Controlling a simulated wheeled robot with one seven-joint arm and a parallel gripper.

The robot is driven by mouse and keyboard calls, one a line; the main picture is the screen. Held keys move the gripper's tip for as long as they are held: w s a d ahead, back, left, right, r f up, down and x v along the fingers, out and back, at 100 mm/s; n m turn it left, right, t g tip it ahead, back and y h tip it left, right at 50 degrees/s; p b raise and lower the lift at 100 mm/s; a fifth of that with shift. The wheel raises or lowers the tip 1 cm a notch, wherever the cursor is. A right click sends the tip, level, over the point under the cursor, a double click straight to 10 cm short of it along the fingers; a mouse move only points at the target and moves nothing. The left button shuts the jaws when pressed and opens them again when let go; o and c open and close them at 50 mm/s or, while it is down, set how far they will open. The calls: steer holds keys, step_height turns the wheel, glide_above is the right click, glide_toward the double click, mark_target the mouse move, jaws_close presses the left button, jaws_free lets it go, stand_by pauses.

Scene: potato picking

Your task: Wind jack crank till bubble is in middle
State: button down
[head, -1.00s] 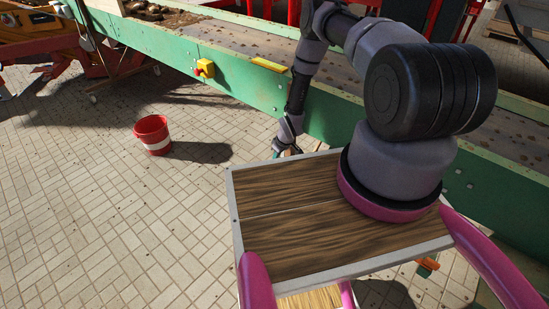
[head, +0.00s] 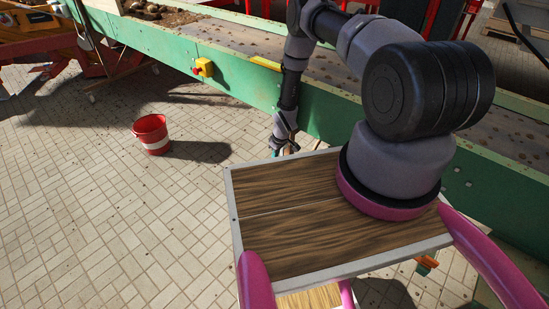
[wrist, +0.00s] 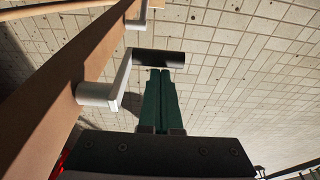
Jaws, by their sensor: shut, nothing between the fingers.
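The jack crank shows in the wrist view as a grey metal arm (wrist: 121,84) coming out of a brown beam, with a black cylindrical handle (wrist: 157,58) at its end. My gripper (wrist: 160,71) has its green fingers together with nothing between them. The fingertips are right at the black handle, at its near side; I cannot tell whether they touch it. In the head view my gripper (head: 284,151) is low beside the green machine, past the far edge of my wooden deck, and the crank cannot be made out. The bubble is not visible in either view.
The brown beam (wrist: 65,95) runs diagonally along the left of the wrist view, with another grey fitting (wrist: 140,17) farther along it. The green conveyor side (head: 240,85) stands behind my arm. A red and white bucket (head: 151,134) stands on the open tiled floor (head: 100,200).

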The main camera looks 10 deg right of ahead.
steer(key=shift+s+d+f+g+h, duration=0.1)
steer(key=shift+g+h, duration=0.4)
steer(key=shift+g, duration=0.15)
steer(key=shift+s+d+g+h, duration=0.1)
steer(key=shift+g+h, duration=0.4)
steer(key=shift+g, duration=0.15)
steer(key=shift+s+d, duration=0.1)
steer(key=shift+s, duration=0.1)
